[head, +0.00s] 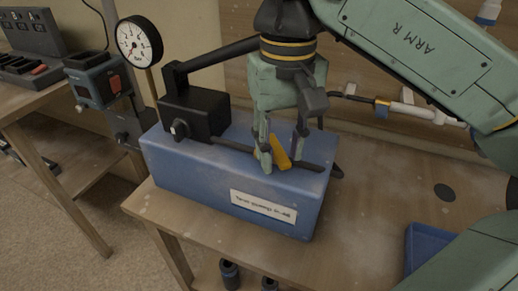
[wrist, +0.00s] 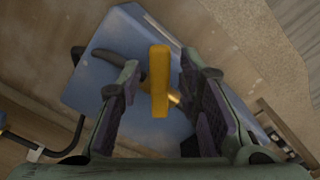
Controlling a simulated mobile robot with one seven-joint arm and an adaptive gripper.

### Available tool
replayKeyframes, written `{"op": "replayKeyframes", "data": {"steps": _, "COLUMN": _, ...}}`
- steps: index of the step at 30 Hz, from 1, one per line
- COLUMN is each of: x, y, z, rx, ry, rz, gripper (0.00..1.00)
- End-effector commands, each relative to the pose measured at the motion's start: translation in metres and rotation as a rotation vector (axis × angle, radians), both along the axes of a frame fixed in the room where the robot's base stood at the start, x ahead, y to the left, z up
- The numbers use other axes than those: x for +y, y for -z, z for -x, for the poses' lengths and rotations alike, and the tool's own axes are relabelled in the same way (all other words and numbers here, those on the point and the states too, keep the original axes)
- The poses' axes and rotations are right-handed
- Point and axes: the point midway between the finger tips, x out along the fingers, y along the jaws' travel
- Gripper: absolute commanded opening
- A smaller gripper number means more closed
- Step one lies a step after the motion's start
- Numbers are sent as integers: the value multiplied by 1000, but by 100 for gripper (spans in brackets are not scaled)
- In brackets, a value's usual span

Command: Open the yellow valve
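The yellow valve (wrist: 160,82) has a bar-shaped handle above the top of a blue box. In the wrist view the handle stands between my two fingers, with a gap on each side. In the head view the yellow valve (head: 279,152) is partly hidden by a finger. My gripper (head: 282,165) points down over the right part of the blue box (head: 185,175). In the wrist view my gripper (wrist: 160,88) is open around the handle. A dark pipe runs along the box top beside the valve.
A black block (head: 194,112) sits on the box's left end, with a round gauge (head: 139,40) behind it. The wooden table (head: 385,190) is mostly clear to the right, with a blue tray (head: 427,250) at its front. A side bench (head: 40,90) stands left.

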Motion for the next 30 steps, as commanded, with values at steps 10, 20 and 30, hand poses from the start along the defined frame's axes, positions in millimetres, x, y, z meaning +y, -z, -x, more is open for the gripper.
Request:
{"op": "replayKeyframes", "data": {"steps": 10, "x": 0, "y": -4, "z": 0, "rx": 0, "ry": 0, "rz": 0, "gripper": 33}}
{"op": "replayKeyframes", "data": {"steps": 20, "x": 0, "y": -44, "z": 0, "rx": -1, "ry": 0, "rz": 0, "gripper": 33}}
{"op": "replayKeyframes", "data": {"steps": 30, "x": 0, "y": -84, "z": 0, "rx": 0, "ry": 0, "rz": 0, "gripper": 33}}
